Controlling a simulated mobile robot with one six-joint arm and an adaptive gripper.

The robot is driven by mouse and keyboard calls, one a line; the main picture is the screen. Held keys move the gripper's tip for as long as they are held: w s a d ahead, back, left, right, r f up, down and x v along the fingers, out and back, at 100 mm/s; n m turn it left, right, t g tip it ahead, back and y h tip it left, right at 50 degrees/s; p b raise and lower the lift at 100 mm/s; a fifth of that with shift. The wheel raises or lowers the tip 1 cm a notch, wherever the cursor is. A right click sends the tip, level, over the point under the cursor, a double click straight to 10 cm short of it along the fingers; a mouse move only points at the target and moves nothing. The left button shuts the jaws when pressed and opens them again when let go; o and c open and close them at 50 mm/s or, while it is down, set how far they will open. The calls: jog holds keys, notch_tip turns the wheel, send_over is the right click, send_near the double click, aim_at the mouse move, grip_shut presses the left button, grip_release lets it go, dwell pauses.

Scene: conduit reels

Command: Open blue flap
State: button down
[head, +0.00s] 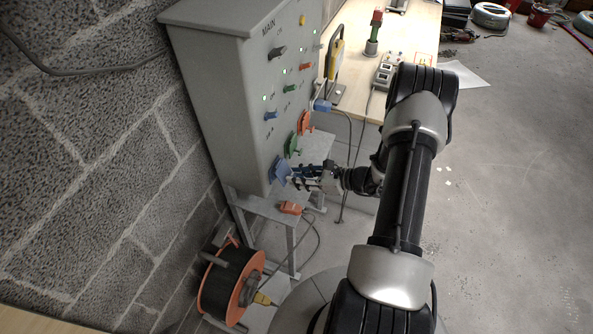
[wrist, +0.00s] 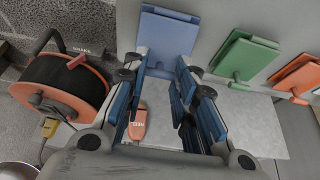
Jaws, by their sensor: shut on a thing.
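The blue flap (head: 281,169) is low on the front of the grey MAIN cabinet (head: 212,95). In the wrist view the blue flap (wrist: 165,38) is at the top centre, a square plate standing out from the panel at a tilt. My gripper (head: 296,176) reaches it from the right in the head view. The flap's lower part lies between the fingers. How far it is open is hard to tell.
A green flap (wrist: 244,55) and an orange flap (wrist: 297,76) sit to the right of the blue one. An orange and black cable reel (head: 232,284) stands below left. An orange plug-like piece (head: 291,208) lies on the stand beneath. A workbench (head: 414,48) is behind.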

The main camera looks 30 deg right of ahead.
notch_tip(320, 180, up, 7)
jog(key=g+h+p, duration=0.6)
jog(key=g+p, duration=0.2)
jog(key=p, duration=1.3)
jog(key=shift+p, duration=0.35)
jog(key=shift+a+r+h+p, duration=0.15)
jog(key=shift+h+p, duration=0.15)
jog(key=shift+p, duration=0.25)
jog(key=shift+w+g+p, duration=0.15)
jog(key=shift+g+p, duration=0.15)
jog(key=shift+p, duration=0.7)
jog(key=c, duration=1.3)
grip_release()
jog(key=shift+f+b, duration=0.25)
jog(key=shift+b, duration=0.2)
